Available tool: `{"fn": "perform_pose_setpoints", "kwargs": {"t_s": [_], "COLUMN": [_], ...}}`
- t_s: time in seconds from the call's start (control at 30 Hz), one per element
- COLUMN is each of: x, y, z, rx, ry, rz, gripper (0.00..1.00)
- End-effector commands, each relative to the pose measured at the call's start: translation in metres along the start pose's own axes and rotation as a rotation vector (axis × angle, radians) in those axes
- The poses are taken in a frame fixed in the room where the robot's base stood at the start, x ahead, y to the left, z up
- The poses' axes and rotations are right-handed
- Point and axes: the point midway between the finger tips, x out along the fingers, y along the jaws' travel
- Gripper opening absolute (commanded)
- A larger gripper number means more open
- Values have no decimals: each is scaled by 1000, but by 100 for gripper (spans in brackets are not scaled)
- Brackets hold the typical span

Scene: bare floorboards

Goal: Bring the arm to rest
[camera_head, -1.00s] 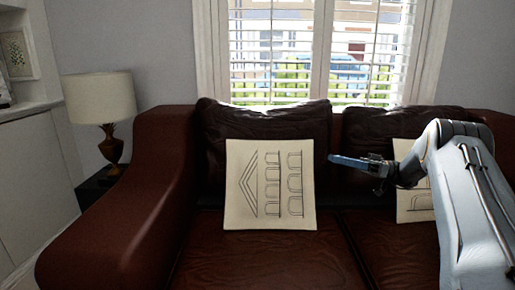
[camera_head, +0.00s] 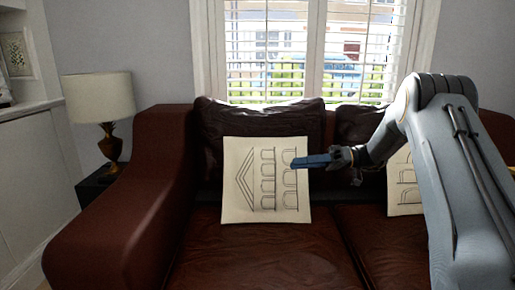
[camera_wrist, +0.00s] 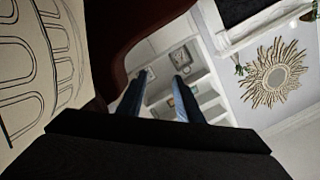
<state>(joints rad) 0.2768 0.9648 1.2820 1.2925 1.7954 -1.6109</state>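My gripper (camera_head: 300,162) is in the middle right of the head view, at the end of my grey arm. Its blue fingers point left and overlap the right edge of a cream cushion (camera_head: 250,185) with a building drawing. The gap between gripper and cushion cannot be told. In the wrist view the two fingers of my gripper (camera_wrist: 160,78) stand apart with nothing between them. The arm is raised and bent in front of the sofa (camera_head: 265,255), hiding part of a second drawn cushion (camera_head: 403,190).
A lamp (camera_head: 98,100) stands on a dark side table (camera_head: 95,185) at left. A window (camera_head: 310,60) is behind the sofa. The wrist view shows white shelves (camera_wrist: 205,85) and a sunburst mirror (camera_wrist: 272,75).

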Motion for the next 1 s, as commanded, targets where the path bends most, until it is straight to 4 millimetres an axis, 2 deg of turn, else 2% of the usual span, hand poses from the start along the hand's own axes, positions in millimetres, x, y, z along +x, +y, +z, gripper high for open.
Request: {"fn": "perform_pose_setpoints", "kwargs": {"t_s": [0.03,0.17,0.3,0.4,0.5,0.63,0.8,1.0], "x": [19,68,121,147,165,175,172,157], "y": [-9,-34,-75,-107,-140,-181,-229,-263], "z": [2,20,56,88,120,164,218,262], "rx": [45,205,386,488,560,611,608,547], "ry": [-47,-202,-405,-539,-658,-783,-888,-914], "rz": [7,58,165,267,385,557,792,996], "gripper": [33,33,33,33,33,33,33,33]}}
